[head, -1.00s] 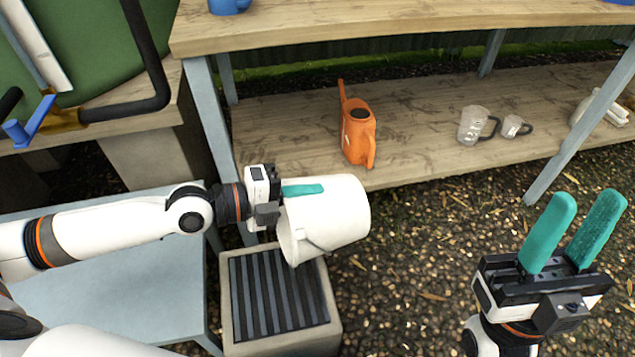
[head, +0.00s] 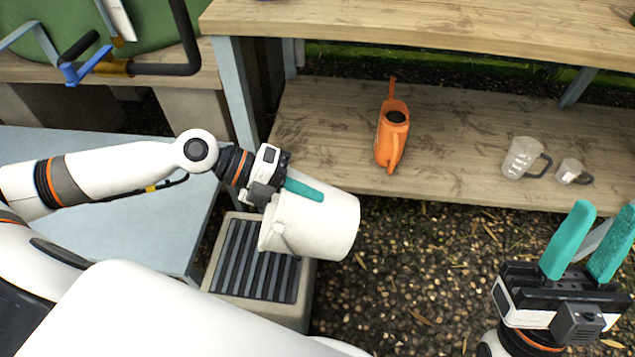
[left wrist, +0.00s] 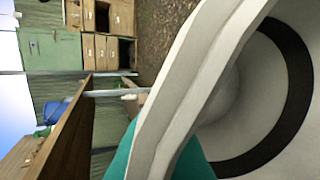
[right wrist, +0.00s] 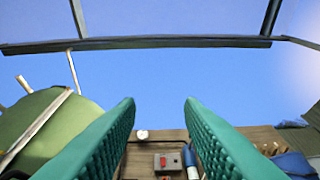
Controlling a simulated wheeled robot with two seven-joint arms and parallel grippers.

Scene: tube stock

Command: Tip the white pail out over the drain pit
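The white pail (head: 325,225) is tipped on its side in the head view, with its mouth toward the left and its base toward the right. My left gripper (head: 290,186) is shut on the pail's wall at the rim, one teal finger lying along the outside. The pail is above the right part of the drain pit (head: 229,306), a pale block with a dark slatted grate. In the left wrist view the pail's rim (left wrist: 195,75) is close, with a dark ring inside. No flow is visible. My right gripper (head: 590,242) is open and empty at the right.
An orange watering can (head: 392,135), a clear jug (head: 522,158) and a smaller cup (head: 571,171) stand on the bench's lower shelf (head: 330,120). A blue-grey table (head: 130,225) is left of the pit. Gravel right of the pit is clear.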

